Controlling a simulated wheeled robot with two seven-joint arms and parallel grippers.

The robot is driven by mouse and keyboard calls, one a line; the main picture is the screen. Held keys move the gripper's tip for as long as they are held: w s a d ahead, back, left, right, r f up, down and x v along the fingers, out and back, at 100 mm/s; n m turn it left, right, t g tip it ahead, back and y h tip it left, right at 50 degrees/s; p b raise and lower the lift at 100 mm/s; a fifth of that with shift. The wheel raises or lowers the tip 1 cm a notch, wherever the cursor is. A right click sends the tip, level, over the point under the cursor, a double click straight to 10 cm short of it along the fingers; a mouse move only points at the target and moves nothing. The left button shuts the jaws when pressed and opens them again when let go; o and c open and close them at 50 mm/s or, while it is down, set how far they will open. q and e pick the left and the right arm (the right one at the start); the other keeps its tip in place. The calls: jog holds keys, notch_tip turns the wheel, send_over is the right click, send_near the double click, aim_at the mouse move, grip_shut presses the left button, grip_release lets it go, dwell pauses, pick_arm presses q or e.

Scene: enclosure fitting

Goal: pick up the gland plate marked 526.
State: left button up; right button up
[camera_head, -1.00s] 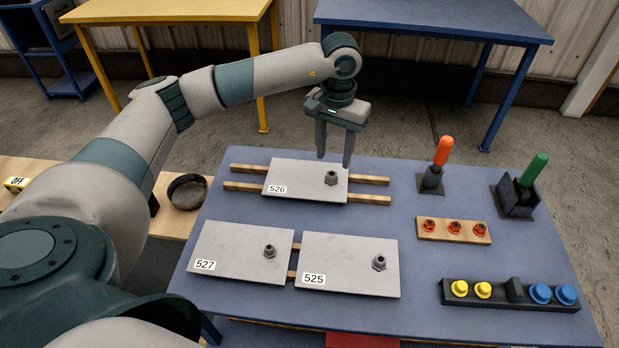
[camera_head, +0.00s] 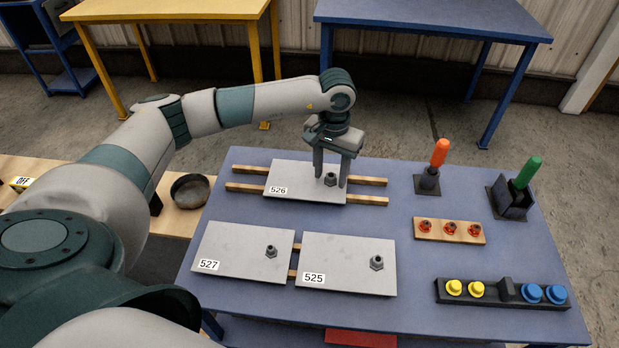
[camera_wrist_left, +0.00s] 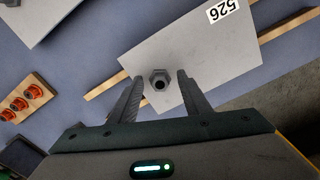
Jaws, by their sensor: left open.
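The gland plate marked 526 (camera_head: 297,180) is a flat grey plate lying across two wooden strips at the back of the blue table. A grey hex gland (camera_head: 330,179) stands up near its right end. My left gripper (camera_head: 331,180) is open, pointing down, with its fingertips on either side of the gland. In the left wrist view, the plate (camera_wrist_left: 215,50) fills the upper middle, and the gland (camera_wrist_left: 159,80) shows between the open fingers (camera_wrist_left: 158,80). I cannot tell whether the fingers touch it. My right gripper is not in view.
Plates 527 (camera_head: 240,252) and 525 (camera_head: 345,264) lie side by side in front. To the right are an orange-handled tool (camera_head: 439,155), a green-handled tool in a holder (camera_head: 528,173), a wooden block with orange parts (camera_head: 432,238) and a dark rack with yellow and blue knobs (camera_head: 507,299).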

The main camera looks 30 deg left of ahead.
pick_arm(q)
jog(key=shift+c, duration=0.6)
grip_shut()
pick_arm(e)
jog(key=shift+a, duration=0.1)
pick_arm(q)
jog(key=shift+r, duration=0.2)
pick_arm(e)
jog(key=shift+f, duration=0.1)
